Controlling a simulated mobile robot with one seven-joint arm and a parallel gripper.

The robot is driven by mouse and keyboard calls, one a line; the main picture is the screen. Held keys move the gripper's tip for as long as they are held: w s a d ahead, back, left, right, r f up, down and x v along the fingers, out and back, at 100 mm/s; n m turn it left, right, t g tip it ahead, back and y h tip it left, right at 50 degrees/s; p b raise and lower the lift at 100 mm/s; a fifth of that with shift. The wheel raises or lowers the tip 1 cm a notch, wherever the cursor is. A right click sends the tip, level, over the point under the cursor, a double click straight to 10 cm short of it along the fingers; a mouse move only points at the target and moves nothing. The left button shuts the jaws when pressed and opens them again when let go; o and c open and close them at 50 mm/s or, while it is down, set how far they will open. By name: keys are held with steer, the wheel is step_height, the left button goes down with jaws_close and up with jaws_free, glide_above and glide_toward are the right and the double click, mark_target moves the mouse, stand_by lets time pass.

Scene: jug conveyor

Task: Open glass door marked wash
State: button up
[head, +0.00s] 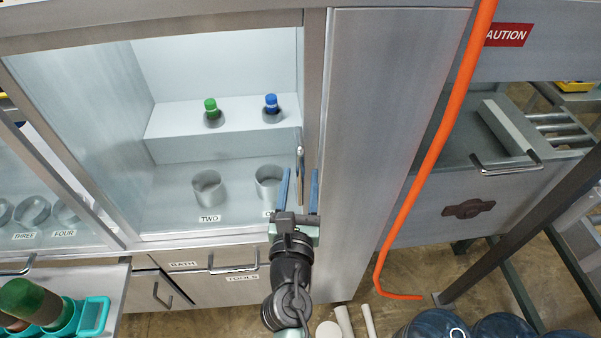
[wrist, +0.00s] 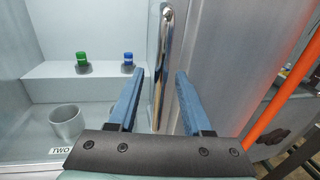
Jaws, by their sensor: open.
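A glass door (head: 225,70) fronts the lit cabinet in the middle of the head view and looks shut. I can read no "wash" mark on it; a label there may be hidden. Its upright metal handle (head: 300,165) is on the door's right edge and also shows in the wrist view (wrist: 162,55). My gripper (head: 300,172) is open, its two blue fingers pointing at the door. In the wrist view, the handle lies between the fingers (wrist: 160,75). I cannot tell whether either finger touches it.
Behind the glass are a green-capped bottle (head: 211,107), a blue-capped bottle (head: 272,104) and two metal cups. Drawers labelled BATH and TOOLS (head: 242,279) are below. An orange pipe (head: 430,160) and blue jugs (head: 433,325) are right. A teal-handled rack (head: 92,316) is lower left.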

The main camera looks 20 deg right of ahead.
steer(key=shift+w+d, duration=0.2)
steer(key=shift+w, duration=0.2)
jaws_close()
stand_by(1.3)
